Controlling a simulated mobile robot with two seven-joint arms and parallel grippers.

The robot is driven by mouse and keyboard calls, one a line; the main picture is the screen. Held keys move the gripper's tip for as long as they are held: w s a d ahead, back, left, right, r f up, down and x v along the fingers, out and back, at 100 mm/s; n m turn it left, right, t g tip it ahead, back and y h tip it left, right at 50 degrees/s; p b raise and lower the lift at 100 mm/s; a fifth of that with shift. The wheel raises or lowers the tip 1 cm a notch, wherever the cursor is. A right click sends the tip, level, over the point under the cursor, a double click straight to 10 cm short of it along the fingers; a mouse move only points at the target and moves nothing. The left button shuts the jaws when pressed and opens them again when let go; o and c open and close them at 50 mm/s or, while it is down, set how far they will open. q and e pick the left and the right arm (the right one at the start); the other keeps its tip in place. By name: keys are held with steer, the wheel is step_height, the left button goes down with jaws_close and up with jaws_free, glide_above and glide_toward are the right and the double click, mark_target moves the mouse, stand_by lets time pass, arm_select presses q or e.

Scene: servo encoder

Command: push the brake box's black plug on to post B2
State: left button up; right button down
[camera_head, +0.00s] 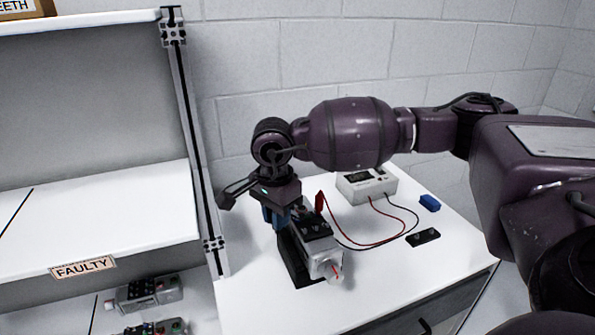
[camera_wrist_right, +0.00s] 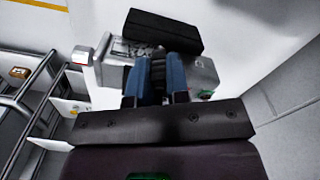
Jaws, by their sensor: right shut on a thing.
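The brake box (camera_head: 367,186) is a white box at the back of the white table, with a red and a black lead. The grey servo unit (camera_head: 323,258) sits by a black cradle (camera_head: 293,262); a red plug (camera_head: 320,202) stands upright at its far end. My right gripper (camera_head: 275,215) is over the servo's far left end. In the right wrist view its blue fingers (camera_wrist_right: 156,80) are shut on a dark thing (camera_wrist_right: 158,72), apparently the black plug, just over the grey servo body (camera_wrist_right: 204,75). The fingers hide post B2 and the plug's tip. My left gripper is not in view.
A blue block (camera_head: 429,203) and a black strip (camera_head: 423,238) lie on the table's right side. A metal-post shelf (camera_head: 190,130) stands close on the left, with a FAULTY label (camera_head: 83,267) and grey units (camera_head: 148,292) low down. The table's front right is clear.

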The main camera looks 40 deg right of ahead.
mark_target(297, 216)
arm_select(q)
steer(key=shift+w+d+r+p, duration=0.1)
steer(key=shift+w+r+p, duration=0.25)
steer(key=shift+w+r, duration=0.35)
arm_select(e)
steer(key=w+d+r+m, duration=0.1)
steer(key=d+r+m, duration=0.4)
steer(key=m, duration=0.9)
step_height(297, 216, up, 2)
steer(key=shift+d+r, duration=0.15)
steer(key=shift+d, duration=0.25)
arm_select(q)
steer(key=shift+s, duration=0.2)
arm_select(e)
steer(key=shift+f+b, duration=0.5)
steer(key=shift+f, duration=0.35)
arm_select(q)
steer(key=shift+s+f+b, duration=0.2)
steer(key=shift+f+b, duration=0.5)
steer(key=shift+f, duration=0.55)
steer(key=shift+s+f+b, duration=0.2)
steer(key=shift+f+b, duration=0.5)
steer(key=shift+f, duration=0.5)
arm_select(e)
steer(key=shift+f, duration=2.7)
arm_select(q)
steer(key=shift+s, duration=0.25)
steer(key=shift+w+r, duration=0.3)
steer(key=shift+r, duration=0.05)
